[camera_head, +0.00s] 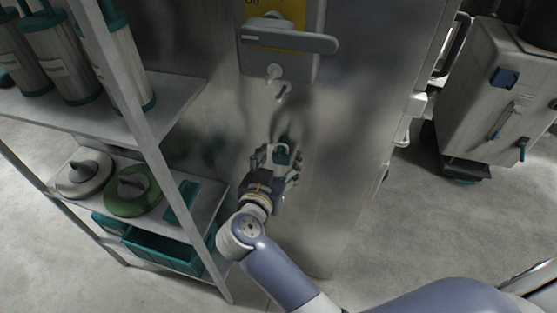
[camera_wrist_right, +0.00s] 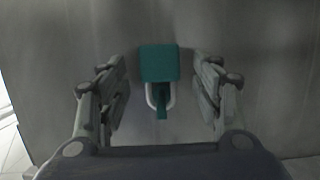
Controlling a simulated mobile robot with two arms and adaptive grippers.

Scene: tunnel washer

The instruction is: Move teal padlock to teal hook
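The teal padlock (camera_head: 282,157) is in front of the metal wall, between the fingers of my right gripper (camera_head: 280,153). In the right wrist view its teal body (camera_wrist_right: 159,63) shows with a pale shackle below it in the picture. A teal strip, seemingly the teal hook (camera_wrist_right: 161,110), shows within the shackle loop; whether it bears the padlock's weight I cannot tell. My right gripper is open, its fingers on either side of the padlock with clear gaps. My left gripper is not in view.
A shelf rack (camera_head: 190,105) stands close on the left with metal canisters, round lids and teal bins. A door handle (camera_head: 290,38) and a small pale hook (camera_head: 283,92) are on the wall above. A grey machine (camera_head: 495,95) stands at right; floor between is clear.

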